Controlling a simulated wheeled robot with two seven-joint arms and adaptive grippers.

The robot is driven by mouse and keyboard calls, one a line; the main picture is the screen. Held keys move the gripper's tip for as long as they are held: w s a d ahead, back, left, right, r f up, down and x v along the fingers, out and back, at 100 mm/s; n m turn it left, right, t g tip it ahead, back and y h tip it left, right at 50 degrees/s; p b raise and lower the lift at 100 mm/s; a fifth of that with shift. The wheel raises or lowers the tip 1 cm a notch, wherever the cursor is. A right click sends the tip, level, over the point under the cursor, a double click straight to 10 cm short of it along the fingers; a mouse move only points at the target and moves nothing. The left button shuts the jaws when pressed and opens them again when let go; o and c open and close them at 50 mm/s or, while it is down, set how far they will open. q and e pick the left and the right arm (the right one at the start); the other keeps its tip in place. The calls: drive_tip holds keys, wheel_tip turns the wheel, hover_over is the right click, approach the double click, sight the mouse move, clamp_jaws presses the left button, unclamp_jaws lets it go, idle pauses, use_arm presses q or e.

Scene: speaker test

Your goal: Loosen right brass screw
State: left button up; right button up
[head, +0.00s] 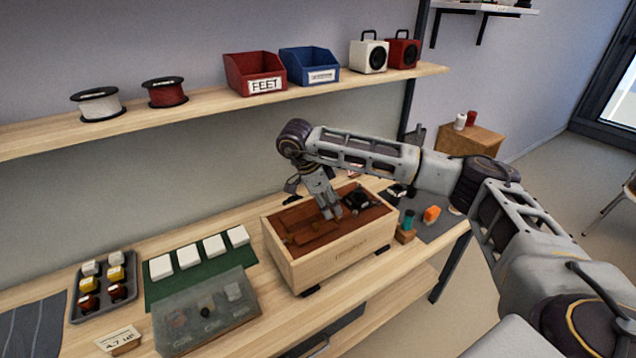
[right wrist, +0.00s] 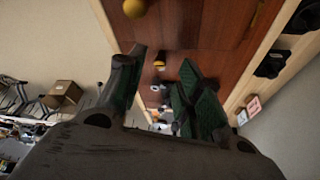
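A pale wooden speaker box (head: 345,248) stands on the bench with its reddish-brown inner panel (head: 300,215) facing up. My right gripper (head: 334,213) points down over the panel; in the right wrist view its two green-padded fingers (right wrist: 163,66) are spread apart. A small dark piece with a brass-coloured end (right wrist: 160,64) shows between the fingers, apparently untouched. A rounded brass-yellow knob (right wrist: 134,8) is at the top edge of that view. I cannot tell for sure which is the right brass screw. My left gripper is not in view.
A black round part (head: 357,200) sits in the box's right side. A green-handled tool in a wooden block (head: 405,232) and an orange item (head: 431,214) stand to the right. A parts tray (head: 103,285) and clear-lidded case (head: 205,312) lie left. A shelf (head: 215,105) runs above.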

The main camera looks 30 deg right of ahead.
drive_tip(key=v, duration=0.9)
idle(0.6)
drive_tip(key=shift+a+f, duration=0.1)
idle(0.6)
